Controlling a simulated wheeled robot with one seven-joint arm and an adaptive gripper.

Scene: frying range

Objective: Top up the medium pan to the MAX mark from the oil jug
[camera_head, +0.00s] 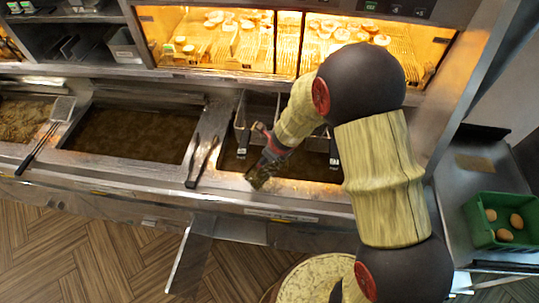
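Several oil wells are set in the steel frying range. The wide middle pan (130,131) holds dark brown oil. To its right a pan (234,162) with wire baskets is partly behind my arm. The left pan (18,120) has a lighter, crumbly surface. I cannot tell which is the medium pan, and no MAX mark is readable. My gripper (260,176) points down at the front edge of the right pan. Its fingers are small and dark, with an olive-brown patch at the tip; I cannot tell if it holds anything. I cannot make out an oil jug.
Black tongs (201,162) lie between the middle and right pans. A skimmer (50,125) rests beside the left pan. A lit cabinet of fried food (220,42) stands behind. A green crate (484,238) with several brown, rounded items is at right. A panel (190,262) juts over the floor.

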